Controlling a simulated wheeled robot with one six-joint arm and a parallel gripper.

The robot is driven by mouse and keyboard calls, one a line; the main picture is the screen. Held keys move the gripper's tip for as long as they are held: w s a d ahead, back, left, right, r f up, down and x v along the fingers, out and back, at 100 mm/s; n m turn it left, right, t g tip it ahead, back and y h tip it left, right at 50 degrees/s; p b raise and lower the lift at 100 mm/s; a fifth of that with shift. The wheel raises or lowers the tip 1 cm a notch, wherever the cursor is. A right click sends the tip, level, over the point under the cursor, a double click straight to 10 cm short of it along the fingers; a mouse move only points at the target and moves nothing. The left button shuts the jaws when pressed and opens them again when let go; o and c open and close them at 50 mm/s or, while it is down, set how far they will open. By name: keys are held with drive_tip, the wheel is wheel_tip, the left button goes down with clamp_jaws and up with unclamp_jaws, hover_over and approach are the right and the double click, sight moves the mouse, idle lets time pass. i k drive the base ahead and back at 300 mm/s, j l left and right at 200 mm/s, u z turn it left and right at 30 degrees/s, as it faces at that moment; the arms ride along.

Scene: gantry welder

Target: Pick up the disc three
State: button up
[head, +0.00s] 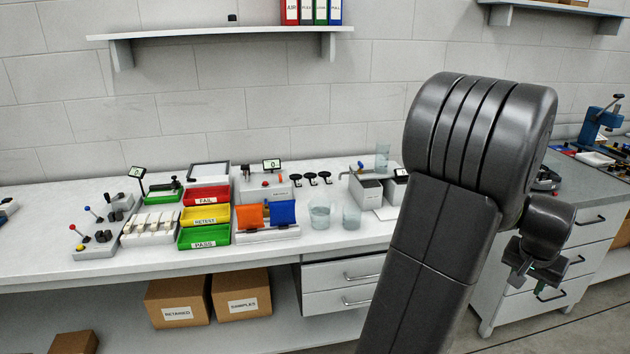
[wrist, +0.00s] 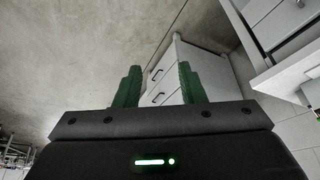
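Several small black discs on little stands (head: 311,178) stand in a row on the white bench, right of the middle; their labels are too small to read, so I cannot tell which is disc three. My gripper (head: 535,275) hangs at the right of the head view, in front of the drawers and well away from the discs. In the wrist view my gripper (wrist: 158,85) shows two green fingers apart with nothing between them. No disc shows in the wrist view.
A shelf (head: 220,33) hangs above. A drawer cabinet (head: 500,297) stands at right, also in the wrist view (wrist: 178,60).

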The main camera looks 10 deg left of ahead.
sight(297, 178)
drive_tip(key=i+u, duration=0.5)
drive_tip(key=i+l+u, duration=0.15)
drive_tip(key=i+u, duration=0.15)
drive_tip(key=u, duration=0.2)
drive_tip(key=i+l+u, duration=0.35)
drive_tip(key=u, duration=0.15)
drive_tip(key=i+l+u, duration=0.3)
drive_tip(key=l+u, duration=0.2)
drive_tip(key=j, duration=0.1)
